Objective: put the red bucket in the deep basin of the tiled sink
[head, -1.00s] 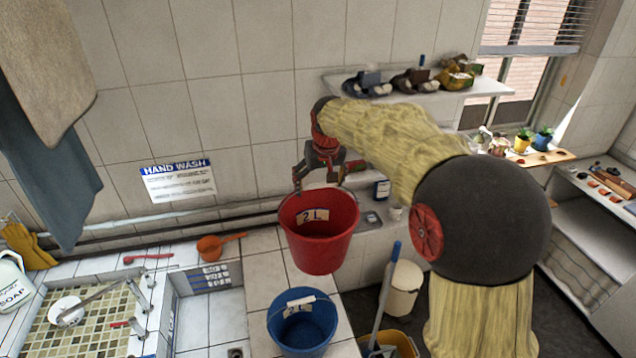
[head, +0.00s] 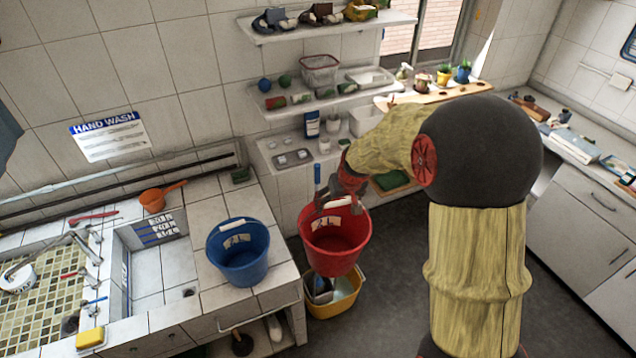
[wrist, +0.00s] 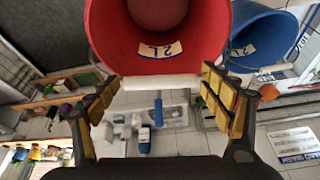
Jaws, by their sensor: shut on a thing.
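The red bucket (head: 335,255) hangs upright in the head view, to the right of the counter's edge, with a 2 L label. My gripper (head: 341,200) is above its rim. In the wrist view, my gripper's fingers stand either side of the bucket's white handle grip (wrist: 174,82), shut on it; the red bucket (wrist: 195,60) fills the top middle. The tiled sink's deep basin (head: 150,275) is at the left in the head view, with a blue-and-white marked panel on its back wall. Its floor looks empty apart from a drain.
A blue bucket (head: 238,262) stands on the tiled counter (head: 215,298) between the deep basin and the red bucket. A yellow bucket (head: 335,303) stands on the floor below the red one. A tap (head: 78,240) and an orange dipper (head: 155,200) are near the basin. Shelves (head: 310,105) line the wall.

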